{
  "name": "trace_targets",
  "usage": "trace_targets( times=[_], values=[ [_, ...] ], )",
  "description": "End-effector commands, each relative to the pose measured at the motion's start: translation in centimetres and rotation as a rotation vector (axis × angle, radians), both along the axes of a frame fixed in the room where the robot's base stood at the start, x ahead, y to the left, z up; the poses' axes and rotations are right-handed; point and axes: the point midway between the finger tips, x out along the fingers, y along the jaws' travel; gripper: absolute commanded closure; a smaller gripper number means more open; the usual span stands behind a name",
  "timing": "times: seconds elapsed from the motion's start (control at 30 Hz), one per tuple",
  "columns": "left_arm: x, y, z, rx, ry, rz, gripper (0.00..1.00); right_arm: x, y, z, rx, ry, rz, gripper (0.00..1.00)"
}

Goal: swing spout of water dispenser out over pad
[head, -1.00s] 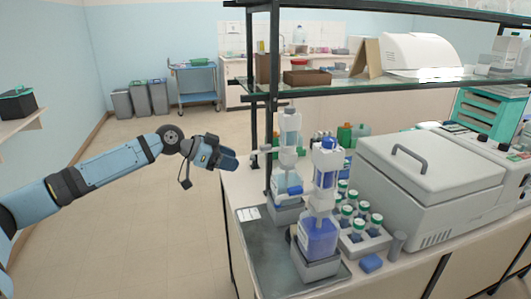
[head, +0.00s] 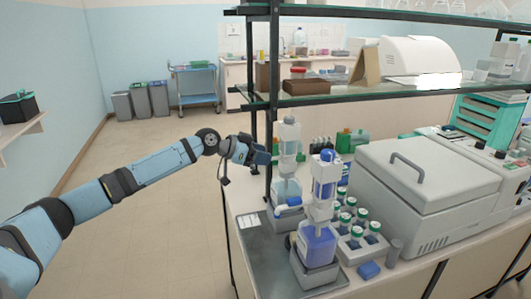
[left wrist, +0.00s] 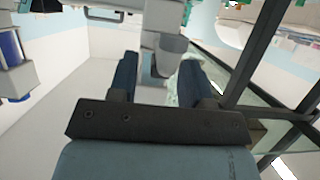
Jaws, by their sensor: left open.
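The water dispenser (head: 289,145), with a pale upper part and clear liquid in its bottle, stands at the back of a dark grey pad (head: 262,262). My left gripper (head: 266,158) is at the left side of its upper part. In the left wrist view my open fingers (left wrist: 159,60) point toward a pale grey part of the dispenser (left wrist: 170,48), which shows between the fingertips. I cannot tell if they touch it. The spout is not clearly seen in the head view, where my gripper covers that area. My right gripper is not in view.
A second dispenser with purple liquid (head: 319,240) stands in front of the water dispenser. A black shelf post (head: 273,95) rises close behind my gripper.

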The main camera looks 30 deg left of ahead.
Motion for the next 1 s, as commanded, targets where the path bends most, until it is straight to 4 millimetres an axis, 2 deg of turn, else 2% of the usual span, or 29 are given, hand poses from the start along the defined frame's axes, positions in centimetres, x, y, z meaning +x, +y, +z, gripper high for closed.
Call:
trace_targets(
  times=[0.2,0.47,0.6,0.67,1.0],
  values=[
    [1.09,-0.85,-0.53,0.001,-0.001,0.000,0.55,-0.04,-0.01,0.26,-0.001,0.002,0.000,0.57],
    [1.12,-0.90,-0.61,0.001,-0.001,-0.001,0.55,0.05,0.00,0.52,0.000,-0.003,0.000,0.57],
    [1.11,-0.89,-0.60,0.001,-0.001,0.000,0.88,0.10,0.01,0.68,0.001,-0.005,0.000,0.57],
    [1.11,-0.89,-0.60,0.001,-0.001,0.000,1.00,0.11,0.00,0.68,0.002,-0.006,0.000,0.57],
    [1.28,-1.12,-0.49,-0.001,-0.001,0.004,1.00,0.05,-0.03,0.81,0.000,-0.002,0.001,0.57]
  ],
)
